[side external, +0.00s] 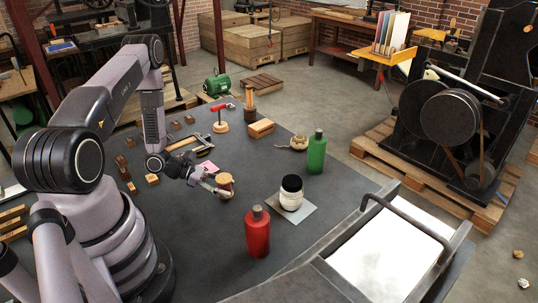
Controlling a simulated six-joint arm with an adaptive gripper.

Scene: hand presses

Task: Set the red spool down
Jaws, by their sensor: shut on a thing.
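My gripper (219,190) is near the middle of the dark table (190,225), low over its top. It is shut on a small spool-shaped piece (225,181), taken as the red spool. The piece looks tan and brown at this size, with little red to make out. It appears roughly upright. I cannot tell whether its underside touches the table. The fingertips are small and partly merge with the piece.
A red bottle (257,233) stands in front, and a black-lidded white jar (291,192) on a grey plate is to the right. A green bottle (316,152) stands farther back. Small wooden blocks (152,179) lie left. Bare table lies between the spool and red bottle.

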